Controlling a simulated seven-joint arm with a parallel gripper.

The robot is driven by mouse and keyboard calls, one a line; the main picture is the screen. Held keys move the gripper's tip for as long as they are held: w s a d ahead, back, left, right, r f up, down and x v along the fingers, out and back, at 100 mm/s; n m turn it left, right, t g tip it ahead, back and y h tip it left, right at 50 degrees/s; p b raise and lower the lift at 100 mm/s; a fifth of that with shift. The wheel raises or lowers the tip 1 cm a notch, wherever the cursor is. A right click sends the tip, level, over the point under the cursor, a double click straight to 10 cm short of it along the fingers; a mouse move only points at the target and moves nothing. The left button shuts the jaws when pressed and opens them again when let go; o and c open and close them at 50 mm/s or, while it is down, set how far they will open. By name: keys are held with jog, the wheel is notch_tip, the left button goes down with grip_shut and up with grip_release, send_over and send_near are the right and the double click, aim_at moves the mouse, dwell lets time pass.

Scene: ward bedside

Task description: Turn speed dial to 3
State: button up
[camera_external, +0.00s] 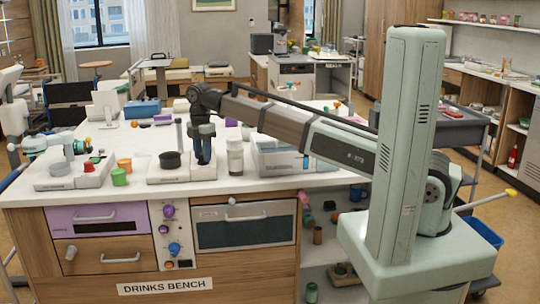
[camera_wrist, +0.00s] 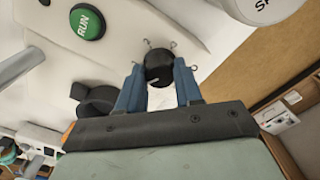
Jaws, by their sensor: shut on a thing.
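The speed dial is a round black knob (camera_wrist: 158,65) with small hooked marks around it on a white panel, seen in the wrist view. A short pale line shows near its lower edge; I cannot read which mark it points to. My gripper (camera_wrist: 158,80) has its two blue fingers closed on either side of the knob. In the external view my gripper (camera_external: 204,158) reaches down at the right end of a low white device (camera_external: 166,177), and the dial is hidden there. A green RUN button (camera_wrist: 87,22) is at upper left in the wrist view.
A black round pot (camera_external: 171,160) sits on the device, left of my gripper. A lidded jar (camera_external: 235,158) stands close on the right, with a white box (camera_external: 285,160) beyond. The bench's front edge is near.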

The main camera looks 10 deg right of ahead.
jog(key=m, duration=1.4)
jog(key=shift+m, duration=0.3)
jog(key=m, duration=0.3)
jog(key=shift+m, duration=0.3)
jog(key=m, duration=0.3)
jog(key=shift+m, duration=0.3)
jog(key=m, duration=0.3)
jog(key=shift+m, duration=2.2)
